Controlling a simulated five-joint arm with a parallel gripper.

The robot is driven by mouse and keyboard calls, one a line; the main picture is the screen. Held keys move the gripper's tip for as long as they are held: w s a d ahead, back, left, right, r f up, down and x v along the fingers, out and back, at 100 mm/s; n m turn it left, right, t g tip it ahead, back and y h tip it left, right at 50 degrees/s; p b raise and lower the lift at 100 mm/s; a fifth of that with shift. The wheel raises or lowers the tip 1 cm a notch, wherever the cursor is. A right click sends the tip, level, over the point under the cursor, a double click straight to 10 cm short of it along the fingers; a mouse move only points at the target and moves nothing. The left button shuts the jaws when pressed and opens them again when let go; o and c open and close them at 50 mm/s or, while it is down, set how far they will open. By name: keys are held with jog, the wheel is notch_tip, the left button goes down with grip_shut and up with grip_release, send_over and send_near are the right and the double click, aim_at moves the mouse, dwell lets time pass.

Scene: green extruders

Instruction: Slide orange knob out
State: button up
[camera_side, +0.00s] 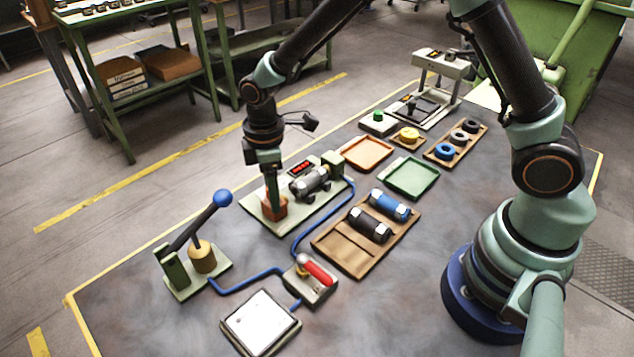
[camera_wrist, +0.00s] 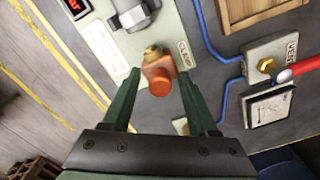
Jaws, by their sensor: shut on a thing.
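The orange knob (camera_wrist: 160,80) sits between the two green fingers of my gripper (camera_wrist: 157,76) in the wrist view, with a brass piece (camera_wrist: 153,52) just behind it. In the side view, my gripper (camera_side: 273,196) points down with its fingers at the orange-brown knob block (camera_side: 275,209), at the near left end of a pale green plate (camera_side: 255,211). The fingers are shut on the knob and partly hide it in the side view. A grey cylindrical part (camera_side: 309,182) lies on the same plate, with a red display (camera_side: 301,168) behind it.
A blue-knobbed lever (camera_side: 206,218) stands to the left. A red-handled vent valve (camera_side: 314,272) and a white panel (camera_side: 260,322) are in front. A wooden tray (camera_side: 345,253) holds dark and blue cylinders. Blue hoses (camera_side: 299,239) run beside the plate.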

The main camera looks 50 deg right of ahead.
jog(key=o, duration=0.5)
jog(key=shift+s+f, duration=0.1)
jog(key=shift+f, duration=0.25)
jog(key=shift+r, duration=4.45)
